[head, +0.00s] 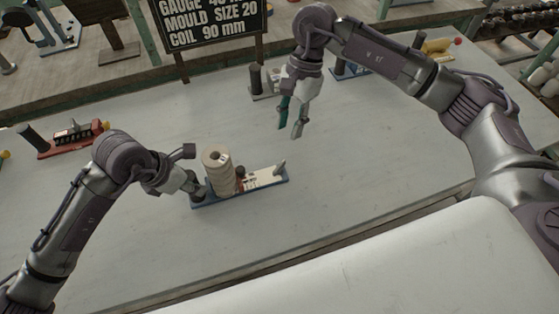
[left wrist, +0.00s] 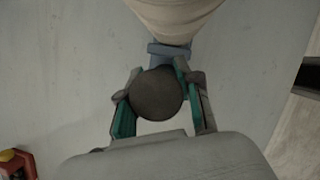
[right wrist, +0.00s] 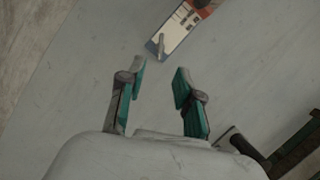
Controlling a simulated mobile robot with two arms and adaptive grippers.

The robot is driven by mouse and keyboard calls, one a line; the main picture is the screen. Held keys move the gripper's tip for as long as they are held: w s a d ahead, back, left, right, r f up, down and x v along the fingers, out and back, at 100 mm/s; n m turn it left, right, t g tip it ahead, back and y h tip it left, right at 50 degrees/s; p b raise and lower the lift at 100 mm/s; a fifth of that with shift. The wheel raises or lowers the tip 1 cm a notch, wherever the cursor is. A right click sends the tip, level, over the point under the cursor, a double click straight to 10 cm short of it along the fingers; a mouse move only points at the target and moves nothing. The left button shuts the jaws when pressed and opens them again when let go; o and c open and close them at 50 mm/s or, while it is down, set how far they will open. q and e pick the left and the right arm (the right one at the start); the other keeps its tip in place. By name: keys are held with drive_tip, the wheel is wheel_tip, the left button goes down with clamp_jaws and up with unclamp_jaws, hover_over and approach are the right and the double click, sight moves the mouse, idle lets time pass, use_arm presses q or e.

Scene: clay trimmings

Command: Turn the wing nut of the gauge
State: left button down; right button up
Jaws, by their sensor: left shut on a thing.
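The gauge (head: 262,181) has a blue base with a pale scale plate and lies on the grey table. A tall cream ribbed cylinder (head: 217,172) stands near its left end. A small grey upright piece (head: 280,167), which looks like the wing nut, is at its right end; it also shows in the right wrist view (right wrist: 161,43). My left gripper (head: 194,187) is shut around a dark round post (left wrist: 156,94) at the gauge's left end. My right gripper (head: 289,131) is open and empty, above the table, behind and apart from the grey piece.
A red gauge (head: 75,141) lies at the left of the table. Another gauge with a dark post (head: 256,80) stands behind my right gripper. A black sign (head: 213,22) stands at the back, reading mould size 20 and coil 90 mm. The table in front is clear.

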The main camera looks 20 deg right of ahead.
sight(279, 167)
drive_tip(key=shift+n+y, duration=0.3)
drive_tip(key=shift+n, duration=0.6)
drive_tip(key=x, duration=1.1)
drive_tip(key=shift+s+d+f, duration=0.1)
drive_tip(key=shift+d+f, duration=0.1)
drive_tip(key=shift+f, duration=0.15)
clamp_jaws()
